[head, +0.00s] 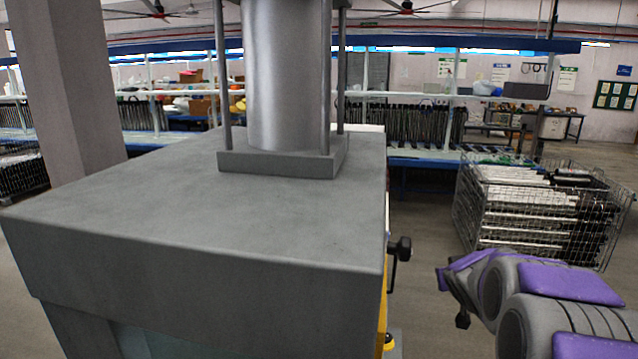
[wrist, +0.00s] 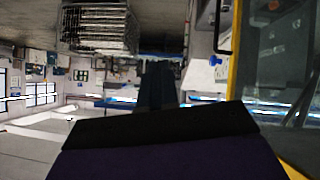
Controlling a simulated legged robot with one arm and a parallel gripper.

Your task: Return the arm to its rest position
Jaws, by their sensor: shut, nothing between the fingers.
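My arm, grey with purple covers, reaches in from the lower right of the head view. My gripper (head: 453,296) is at its far left end, to the right of the grey machine block (head: 200,220) and apart from it. The gripper is shut, with nothing seen in it. In the wrist view my gripper (wrist: 158,85) shows as a dark shape in the middle, above a dark purple band. No pump tube is seen in the gripper.
A metal column (head: 285,75) stands on the block. A black knob (head: 402,248) juts from the block's right side, close to my gripper. A wire crate (head: 535,215) of tubes stands on the floor behind. Racks and benches line the back.

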